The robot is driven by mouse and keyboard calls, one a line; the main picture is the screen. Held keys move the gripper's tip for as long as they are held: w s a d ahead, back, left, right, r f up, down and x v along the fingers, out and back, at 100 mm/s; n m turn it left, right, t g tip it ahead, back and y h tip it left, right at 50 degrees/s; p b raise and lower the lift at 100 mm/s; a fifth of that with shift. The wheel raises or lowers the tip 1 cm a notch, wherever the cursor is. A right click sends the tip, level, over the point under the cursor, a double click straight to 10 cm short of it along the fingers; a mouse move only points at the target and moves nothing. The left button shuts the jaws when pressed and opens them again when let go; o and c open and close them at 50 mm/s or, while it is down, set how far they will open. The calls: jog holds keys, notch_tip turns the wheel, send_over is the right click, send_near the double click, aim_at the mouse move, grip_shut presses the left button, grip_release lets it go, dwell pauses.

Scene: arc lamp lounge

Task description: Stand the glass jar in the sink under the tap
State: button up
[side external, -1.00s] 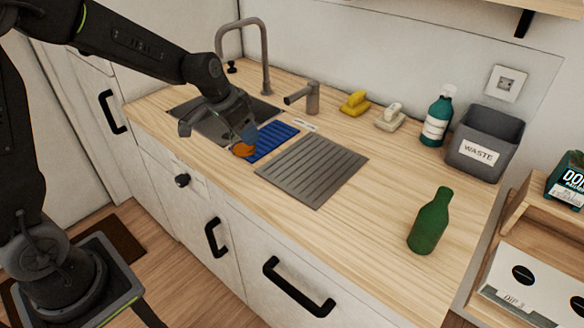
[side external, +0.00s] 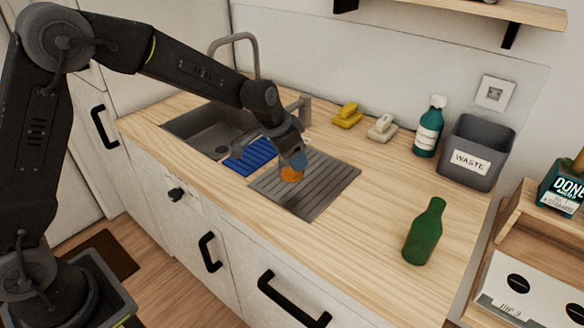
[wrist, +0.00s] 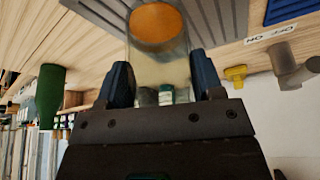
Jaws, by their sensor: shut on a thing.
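The glass jar (wrist: 160,62) is clear, with an orange end (wrist: 157,27). My gripper (wrist: 163,78) is shut on it, with one blue finger on each side. In the side view the jar's orange end (side external: 291,174) points down over the ribbed metal drainer (side external: 325,185); I cannot tell whether it touches. My gripper (side external: 290,152) hides much of the glass. The grey sink (side external: 205,128) is left of the drainer, beyond a blue ribbed mat (side external: 249,157). Its basin looks empty. The curved tap (side external: 255,52) rises behind it, partly hidden by my arm.
A grey short spout (side external: 305,108) stands behind the drainer. A green bottle (side external: 424,232) stands front right. The counter between is clear.

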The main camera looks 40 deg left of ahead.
jog(key=shift+f, duration=2.05)
jog(key=o, duration=1.1)
jog(key=shift+f, duration=0.15)
jog(key=v, duration=1.2)
jog(key=shift+r, duration=0.25)
jog(key=s+a+r+n+y, duration=0.1)
jog(key=s+r+n, duration=0.1)
jog(key=s, duration=1)
jog(key=s+a+r+n+t, duration=0.1)
jog(key=s+r, duration=0.3)
jog(key=s, duration=0.9)
jog(key=shift+s+a+n+t+y, duration=0.3)
jog(key=shift+a+n+y, duration=0.1)
jog(key=shift+a+n, duration=0.25)
jog(key=shift+o, duration=0.5)
jog(key=shift+s+f, duration=0.25)
jog(key=shift+s, duration=0.2)
